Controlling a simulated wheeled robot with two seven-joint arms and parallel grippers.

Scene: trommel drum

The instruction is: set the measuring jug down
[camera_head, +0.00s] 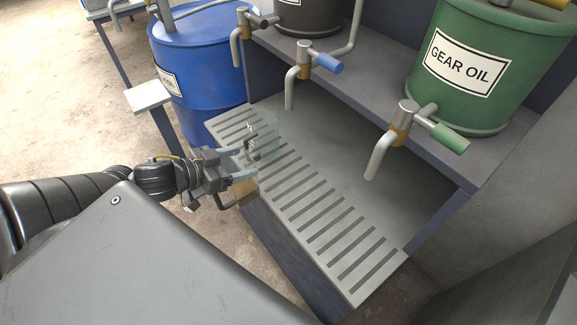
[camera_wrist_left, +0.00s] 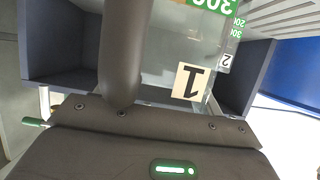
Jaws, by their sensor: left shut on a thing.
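The measuring jug (camera_head: 266,137) is clear and faintly green, so its outline is hard to make out in the head view. It is over the left end of the slotted drip grate (camera_head: 330,232); I cannot tell whether its base touches. My left gripper (camera_head: 243,164) comes in from the left and is shut on the jug at its near side. In the left wrist view the jug's clear wall (camera_wrist_left: 172,45) shows close up, with green scale numbers on it. My right gripper is not in view.
Taps hang above the tray: one with a blue handle (camera_head: 328,63), one with a green handle (camera_head: 450,139) under the green gear oil drum (camera_head: 466,63). A blue drum (camera_head: 205,65) stands behind left. The grate's middle and right are clear.

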